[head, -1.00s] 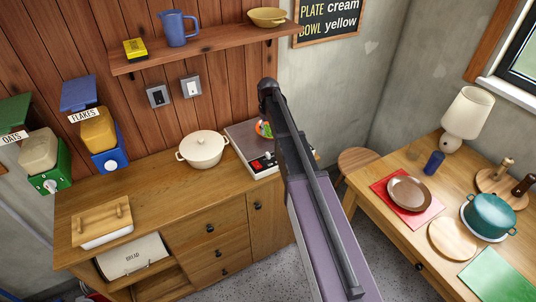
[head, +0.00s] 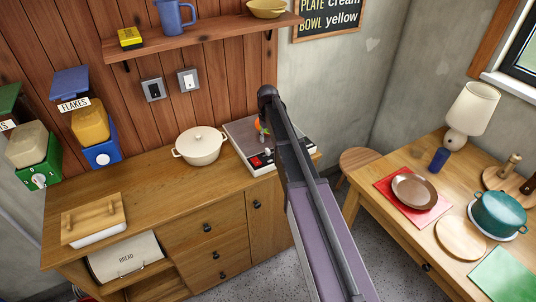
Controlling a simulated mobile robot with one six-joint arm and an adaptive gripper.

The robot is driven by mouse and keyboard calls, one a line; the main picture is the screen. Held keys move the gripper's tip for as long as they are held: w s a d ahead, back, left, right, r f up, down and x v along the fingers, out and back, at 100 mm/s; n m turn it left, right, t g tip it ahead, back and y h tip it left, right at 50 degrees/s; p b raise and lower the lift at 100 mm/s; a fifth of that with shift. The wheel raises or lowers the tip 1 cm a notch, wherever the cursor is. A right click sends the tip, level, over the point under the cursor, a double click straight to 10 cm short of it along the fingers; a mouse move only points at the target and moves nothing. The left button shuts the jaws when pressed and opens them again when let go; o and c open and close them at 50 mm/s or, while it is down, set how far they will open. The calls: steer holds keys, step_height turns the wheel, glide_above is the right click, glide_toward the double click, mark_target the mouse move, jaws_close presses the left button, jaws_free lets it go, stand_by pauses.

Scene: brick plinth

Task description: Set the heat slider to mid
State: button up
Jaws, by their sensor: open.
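The heating appliance (head: 238,139), a low box with a dark grey top and pale sides, stands at the right end of the wooden counter. Its front panel carries a red square (head: 256,161) and small dark and white parts. The heat slider cannot be picked out at this size, and its setting cannot be read. Something orange and green (head: 261,125) shows above the appliance's top, partly behind my arm. My arm crosses the picture from the bottom and covers the appliance's right part. My gripper is hidden behind the arm and cannot be made out.
A wooden shelf (head: 200,30) and two wall switches (head: 188,80) are above. A side table (head: 396,228) with a lamp (head: 472,112) and dishes is at the right, a round stool (head: 357,158) beside it. The counter's middle is bare.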

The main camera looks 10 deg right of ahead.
mark_target(268, 149)
steer(key=shift+f+b, duration=3.4)
steer(key=shift+f, duration=0.3)
jaws_close()
